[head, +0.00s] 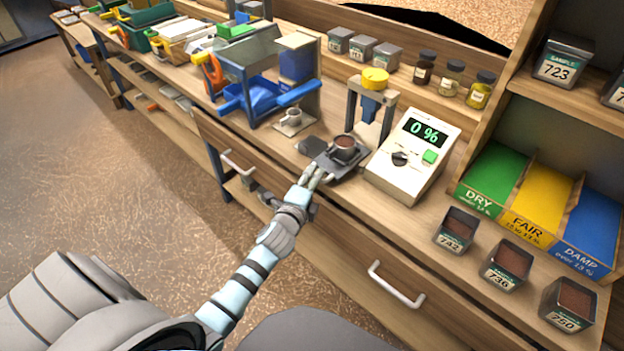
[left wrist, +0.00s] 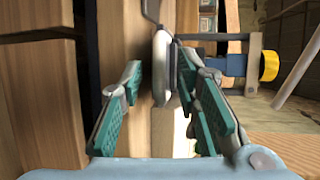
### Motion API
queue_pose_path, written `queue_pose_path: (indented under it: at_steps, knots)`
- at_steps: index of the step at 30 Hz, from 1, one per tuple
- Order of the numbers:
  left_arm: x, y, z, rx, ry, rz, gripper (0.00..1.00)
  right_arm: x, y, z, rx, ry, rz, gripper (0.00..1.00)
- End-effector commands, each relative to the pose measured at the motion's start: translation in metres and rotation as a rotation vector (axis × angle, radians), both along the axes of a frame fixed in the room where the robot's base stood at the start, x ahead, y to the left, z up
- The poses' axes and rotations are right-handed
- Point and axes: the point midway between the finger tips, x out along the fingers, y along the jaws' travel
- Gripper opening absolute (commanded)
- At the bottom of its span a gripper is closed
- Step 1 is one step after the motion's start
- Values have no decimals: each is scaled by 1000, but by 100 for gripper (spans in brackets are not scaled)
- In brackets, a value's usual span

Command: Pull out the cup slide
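The cup slide (head: 350,166) is a dark grey plate at the foot of the moisture tester's press. A grey cup (head: 345,149) with brown contents stands on it. My left gripper (head: 317,174) is at the slide's near end, at the bench's front edge. In the left wrist view its teal-padded fingers (left wrist: 160,75) are apart, with a pale rounded piece (left wrist: 162,55), apparently the slide's handle, between them. Gaps show at both sides, so the fingers do not seem to grip it. My right gripper is not in view.
The press (head: 374,96) has a yellow knob. The meter (head: 413,155) reads 0 %. Several sample tins are at right, before green, yellow and blue bins (head: 494,172). Drawer handles (head: 397,285) jut from the bench front.

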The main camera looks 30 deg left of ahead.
Motion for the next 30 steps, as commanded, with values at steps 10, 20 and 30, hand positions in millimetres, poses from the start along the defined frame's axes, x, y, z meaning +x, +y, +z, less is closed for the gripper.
queue_pose_path:
  at_steps: [10,20,30]
  knots:
    - [-17,-2,3,0,1,2,30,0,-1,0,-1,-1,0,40]
    - [-99,-18,20,0,2,1,30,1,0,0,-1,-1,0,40]
    - [-116,-21,24,0,1,2,30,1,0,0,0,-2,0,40]
